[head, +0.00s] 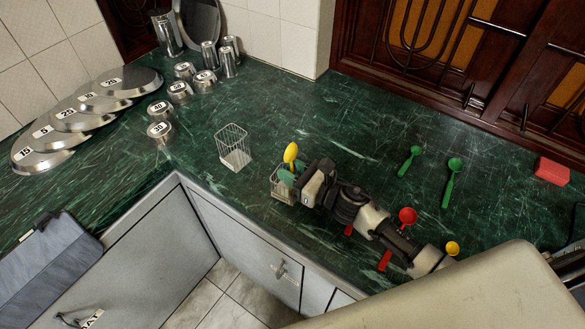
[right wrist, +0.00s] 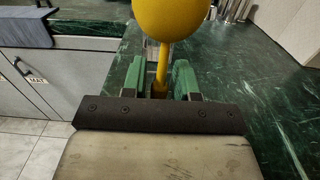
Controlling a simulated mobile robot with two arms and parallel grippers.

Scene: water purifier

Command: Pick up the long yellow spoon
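A yellow spoon (head: 290,153) stands bowl-up at a wire basket (head: 283,190) near the counter's front edge. My right gripper (head: 287,177) is at the basket, its green fingers low around the spoon's handle. In the right wrist view the yellow spoon (right wrist: 161,62) rises between the fingers of the right gripper (right wrist: 160,82), with gaps showing beside the handle. The handle's lower end is hidden. Another yellow spoon (head: 452,248) lies at the right, its handle hidden behind my arm. My left gripper is not in view.
Two green spoons (head: 454,170) and a red block (head: 552,170) lie at the right. Red spoons (head: 408,216) lie beside and under my right arm. An empty wire basket (head: 234,158) stands left of the gripper. Steel cups (head: 160,110) and plates (head: 75,120) are farther left.

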